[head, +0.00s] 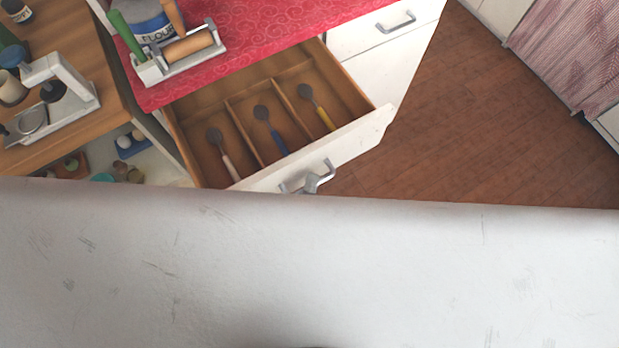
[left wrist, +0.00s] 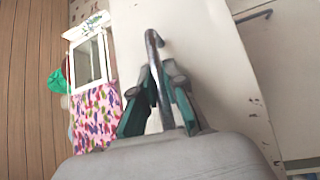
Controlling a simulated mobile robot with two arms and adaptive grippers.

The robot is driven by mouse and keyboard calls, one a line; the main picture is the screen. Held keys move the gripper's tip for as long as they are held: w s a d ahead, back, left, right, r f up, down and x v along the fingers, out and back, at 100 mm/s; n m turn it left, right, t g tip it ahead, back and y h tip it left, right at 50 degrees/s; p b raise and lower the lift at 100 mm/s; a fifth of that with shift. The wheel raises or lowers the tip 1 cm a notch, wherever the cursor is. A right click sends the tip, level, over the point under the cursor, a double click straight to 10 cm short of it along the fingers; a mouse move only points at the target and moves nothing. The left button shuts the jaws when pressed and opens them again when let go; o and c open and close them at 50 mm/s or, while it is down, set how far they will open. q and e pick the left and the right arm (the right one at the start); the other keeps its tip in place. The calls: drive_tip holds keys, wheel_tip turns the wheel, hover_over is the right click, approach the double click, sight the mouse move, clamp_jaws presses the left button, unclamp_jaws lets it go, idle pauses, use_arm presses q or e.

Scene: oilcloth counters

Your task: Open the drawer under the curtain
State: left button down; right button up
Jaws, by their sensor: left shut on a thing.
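A drawer (head: 352,143) with a white front stands pulled out below a red patterned counter. Its wooden inside has three compartments, with one spoon in each. The drawer's metal handle (head: 322,178) is on its front, and it also shows in the left wrist view (left wrist: 153,50). My left gripper (head: 311,186) is at this handle. In the left wrist view its teal fingers (left wrist: 158,82) are shut around the handle. A reddish patterned curtain (head: 575,50) hangs at the far right. My right gripper is not in view.
Another closed drawer with a handle (head: 396,22) is to the right of the open one. A utensil rack (head: 180,62) stands on the red counter (head: 262,25). Wooden floor (head: 450,120) is clear at right. The lower half of the head view is blocked.

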use_arm(q)
drive_tip(key=c, duration=1.2)
unclamp_jaws()
drive_tip(key=shift+s+a+f, duration=0.1)
drive_tip(key=shift+s, duration=0.25)
drive_tip(key=v, duration=0.6)
drive_tip(key=shift+s, duration=0.4)
drive_tip(key=shift+a+f, duration=0.1)
